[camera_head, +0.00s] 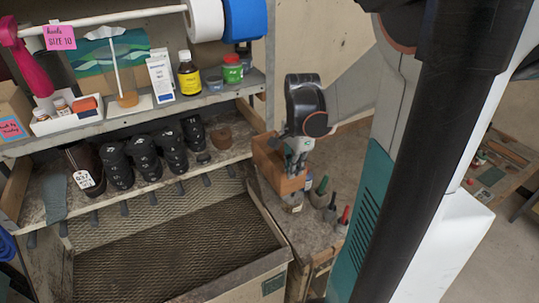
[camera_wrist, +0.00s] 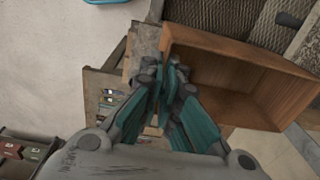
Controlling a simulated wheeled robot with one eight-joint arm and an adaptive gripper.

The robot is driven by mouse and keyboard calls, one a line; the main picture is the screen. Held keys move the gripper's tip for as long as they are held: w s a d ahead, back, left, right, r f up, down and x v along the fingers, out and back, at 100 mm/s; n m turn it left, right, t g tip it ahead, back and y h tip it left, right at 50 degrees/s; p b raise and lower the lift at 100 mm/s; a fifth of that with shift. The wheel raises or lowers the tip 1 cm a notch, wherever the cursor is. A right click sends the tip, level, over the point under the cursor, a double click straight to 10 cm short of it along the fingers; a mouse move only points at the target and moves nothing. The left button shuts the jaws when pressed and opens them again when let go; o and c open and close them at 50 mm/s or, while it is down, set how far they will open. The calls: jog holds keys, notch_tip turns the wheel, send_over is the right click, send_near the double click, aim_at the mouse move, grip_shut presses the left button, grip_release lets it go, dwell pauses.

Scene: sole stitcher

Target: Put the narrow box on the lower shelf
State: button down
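The narrow box (camera_head: 266,158) is an open-topped, orange-brown wooden box. In the head view it is over the bench right of the shelves, with its right side partly behind my fingers. My gripper (camera_head: 298,158) is at its right edge. In the wrist view the box (camera_wrist: 240,68) lies right of my gripper (camera_wrist: 168,75), and its inside looks empty. My fingertips are close together at its near left wall and appear to pinch it. Whether the box touches the bench is unclear.
The upper shelf (camera_head: 140,108) holds a picture, a white carton, a yellow bottle and jars. A mesh-bottomed tray (camera_head: 175,255) lies below.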

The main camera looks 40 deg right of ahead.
jog(key=shift+w+d+f+b, duration=0.15)
jog(key=shift+w+f, duration=0.1)
jog(key=shift+w, duration=0.5)
jog(key=shift+w+d+f+b, duration=0.1)
jog(key=shift+w+d+f, duration=0.1)
jog(key=shift+w, duration=0.6)
jog(key=shift+w+d+f+b, duration=0.15)
jog(key=shift+w+f, duration=0.1)
jog(key=shift+w, duration=0.5)
jog(key=shift+w+f, duration=0.1)
jog(key=shift+w, duration=0.2)
jog(key=shift+w+d+b, duration=0.1)
jog(key=shift+w+b, duration=0.25)
jog(key=shift+w, duration=0.25)
jog(key=shift+w+d+f, duration=0.1)
jog(key=shift+w, duration=0.2)
jog(key=shift+w+d+f+b, duration=0.1)
jog(key=shift+w+d+b, duration=0.15)
jog(key=shift+w, duration=0.65)
jog(key=shift+w+d+b, duration=0.15)
jog(key=shift+w+b, duration=0.2)
jog(key=shift+w, duration=0.5)
jog(key=shift+w+d+f+b, duration=0.1)
jog(key=shift+w+d+b, duration=0.15)
jog(key=shift+w, duration=0.85)
